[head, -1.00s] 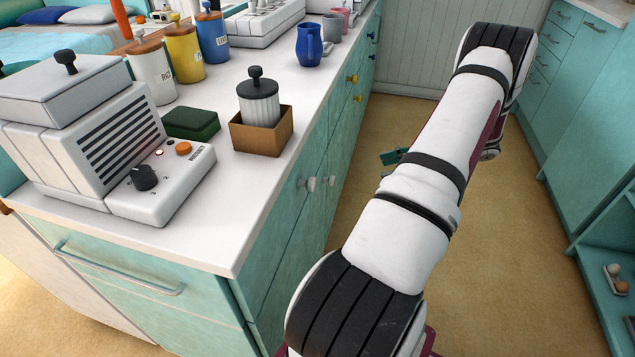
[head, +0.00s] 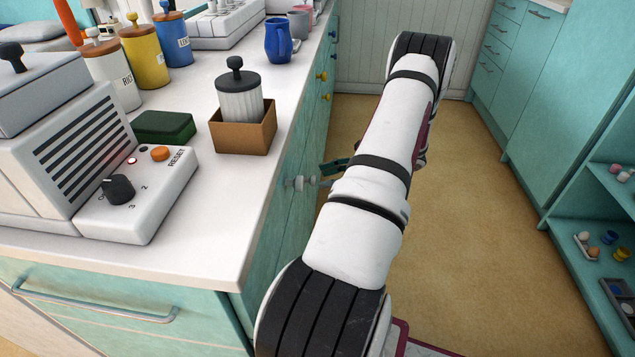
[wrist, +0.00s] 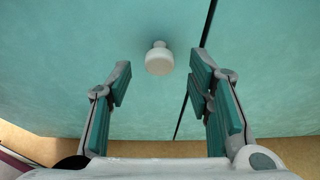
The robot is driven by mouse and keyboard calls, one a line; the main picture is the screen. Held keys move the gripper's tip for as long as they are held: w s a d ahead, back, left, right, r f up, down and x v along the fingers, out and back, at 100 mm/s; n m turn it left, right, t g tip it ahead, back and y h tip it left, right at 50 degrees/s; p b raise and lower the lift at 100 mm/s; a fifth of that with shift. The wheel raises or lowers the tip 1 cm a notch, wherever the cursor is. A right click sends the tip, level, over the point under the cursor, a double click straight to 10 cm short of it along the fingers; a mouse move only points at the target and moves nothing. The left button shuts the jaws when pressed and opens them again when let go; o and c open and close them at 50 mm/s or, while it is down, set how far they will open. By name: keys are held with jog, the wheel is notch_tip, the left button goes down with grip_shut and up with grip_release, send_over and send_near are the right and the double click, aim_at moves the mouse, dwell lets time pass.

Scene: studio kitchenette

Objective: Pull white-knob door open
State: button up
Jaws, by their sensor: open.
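The white knob (wrist: 159,60) is on a teal door (wrist: 80,60) in the wrist view. It lies ahead of my gripper (wrist: 160,72), between the two spread fingers in the picture, and neither finger visibly touches it. The door lies flush, with a dark seam to the right of the knob. In the head view a pale knob (head: 298,183) shows on the counter's side, close to my gripper (head: 328,168), which is mostly hidden behind my arm. My gripper is open and empty.
The counter (head: 215,225) stands left of my arm, holding a toaster-like appliance (head: 100,190), a jar in a brown box (head: 243,138) and a blue mug (head: 279,42). Open floor (head: 470,220) lies to the right. Teal shelves (head: 590,235) stand at the far right.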

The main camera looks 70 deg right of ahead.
jog(key=shift+b+x, duration=0.35)
jog(key=shift+x, duration=1.35)
grip_shut()
